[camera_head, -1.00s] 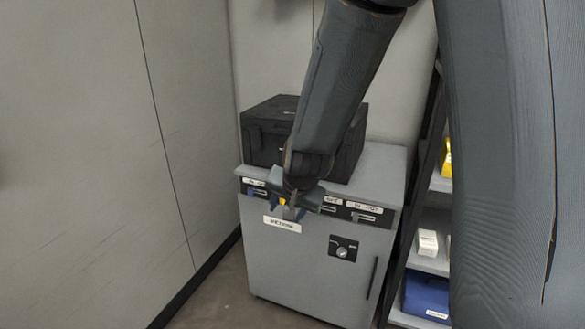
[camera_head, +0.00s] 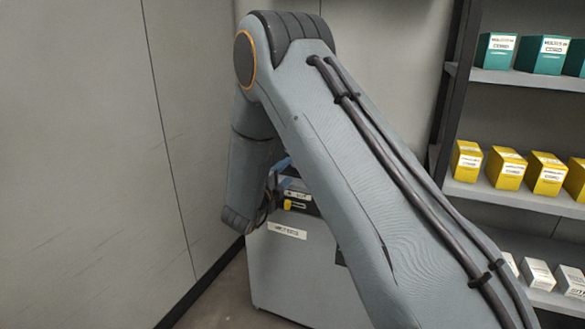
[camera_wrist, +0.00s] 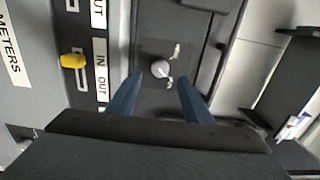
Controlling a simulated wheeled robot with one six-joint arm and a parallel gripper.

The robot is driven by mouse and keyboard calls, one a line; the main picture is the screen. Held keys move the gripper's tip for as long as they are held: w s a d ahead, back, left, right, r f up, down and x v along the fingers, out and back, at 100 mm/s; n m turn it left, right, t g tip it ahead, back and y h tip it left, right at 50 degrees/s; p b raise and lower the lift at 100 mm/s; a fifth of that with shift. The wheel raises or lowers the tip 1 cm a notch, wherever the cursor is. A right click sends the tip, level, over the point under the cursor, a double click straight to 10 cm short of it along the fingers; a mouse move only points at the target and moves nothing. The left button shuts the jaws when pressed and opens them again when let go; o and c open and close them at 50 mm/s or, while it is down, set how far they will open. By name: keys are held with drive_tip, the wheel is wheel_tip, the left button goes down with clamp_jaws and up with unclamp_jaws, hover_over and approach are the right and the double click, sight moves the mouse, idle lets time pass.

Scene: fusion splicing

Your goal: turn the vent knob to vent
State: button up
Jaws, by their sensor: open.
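A small round grey knob (camera_wrist: 160,69) sits on a dark panel in the wrist view, with small white markings to its right that are too small to read. My gripper (camera_wrist: 161,77) is open, its two blue fingers on either side of the knob in the picture. I see no contact, and the gap in depth is hard to judge. In the head view my arm hides the knob and most of the gripper.
The grey cabinet (camera_head: 285,270) stands behind my arm. In the wrist view a yellow lever (camera_wrist: 73,61) and IN and OUT labels (camera_wrist: 101,68) lie left of the fingers. Shelves with yellow boxes (camera_head: 507,168) stand at the right; a wall is close on the left.

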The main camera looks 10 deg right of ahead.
drive_tip(key=x, duration=0.5)
drive_tip(key=shift+w+d, duration=0.25)
drive_tip(key=shift+w, duration=0.05)
drive_tip(key=shift+c, duration=0.4)
drive_tip(key=c, duration=1)
